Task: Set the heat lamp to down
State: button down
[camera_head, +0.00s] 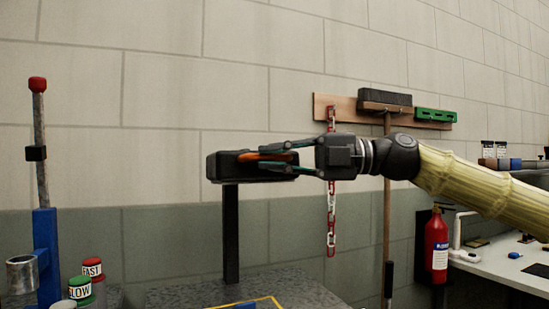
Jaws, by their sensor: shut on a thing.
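What looks like the heat lamp is a black box-shaped head (226,167) on an upright black post (231,235). The head lies about level on top of the post, and an orange part (262,156) shows along it. My gripper (268,158) reaches in from the right, its fingers roughly horizontal. The fingers are shut on the lamp head around the orange part. The fingers hide part of the head's right end, so the exact contact is hard to see.
At left stand a blue stand (45,250) with a red-tipped rod (38,110) and cans marked FAST (92,272) and SLOW (80,291). A red-white chain (331,220) and fire extinguisher (436,245) are behind.

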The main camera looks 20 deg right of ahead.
jog(key=c, duration=1.5)
grip_release()
jog(key=shift+d, duration=0.1)
jog(key=v, duration=1.2)
